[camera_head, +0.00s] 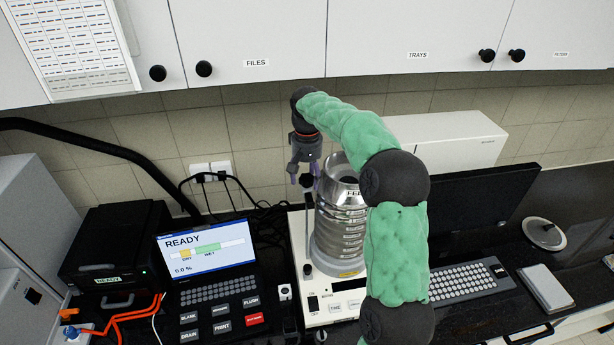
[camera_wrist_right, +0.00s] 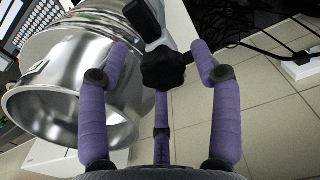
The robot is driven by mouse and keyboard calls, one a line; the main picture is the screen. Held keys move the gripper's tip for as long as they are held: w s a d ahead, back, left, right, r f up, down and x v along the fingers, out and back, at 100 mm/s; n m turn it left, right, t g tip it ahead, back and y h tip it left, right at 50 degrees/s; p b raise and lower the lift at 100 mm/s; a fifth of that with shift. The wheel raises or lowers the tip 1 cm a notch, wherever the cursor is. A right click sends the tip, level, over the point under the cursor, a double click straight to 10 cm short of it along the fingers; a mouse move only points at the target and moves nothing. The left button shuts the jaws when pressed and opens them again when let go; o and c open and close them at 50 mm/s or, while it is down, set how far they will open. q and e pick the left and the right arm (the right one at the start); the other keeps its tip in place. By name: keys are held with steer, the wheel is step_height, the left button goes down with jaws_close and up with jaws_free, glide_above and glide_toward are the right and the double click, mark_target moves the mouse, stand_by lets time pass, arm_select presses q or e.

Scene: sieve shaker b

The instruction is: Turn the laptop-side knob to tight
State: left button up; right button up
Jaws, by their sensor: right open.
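A steel sieve stack (camera_head: 340,228) stands on a white shaker base (camera_head: 335,308). A black lobed knob (camera_head: 307,181) tops the clamp rod on the stack's left side, towards the computer with the READY screen (camera_head: 205,255). My right gripper (camera_head: 305,177) is above the stack's left edge, pointing down at this knob. In the right wrist view the knob (camera_wrist_right: 162,68) lies between the open purple fingers of my right gripper (camera_wrist_right: 160,55), with gaps on both sides; I cannot tell if the rear finger touches it. The stack's far side is hidden by my right arm. My left gripper is out of view.
The stack's open steel top (camera_wrist_right: 75,105) is close beside the left finger. Cables and wall sockets (camera_head: 210,172) are behind. Cupboards (camera_head: 250,45) hang above. A keyboard (camera_head: 465,283) and dark monitor (camera_head: 487,210) stand at right. A black printer-like box (camera_head: 115,255) is at left.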

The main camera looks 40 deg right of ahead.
steer(key=shift+d+f, duration=0.1)
steer(key=shift+f, duration=0.15)
steer(key=shift+c, duration=0.3)
steer(key=c, duration=1)
steer(key=shift+c, duration=0.2)
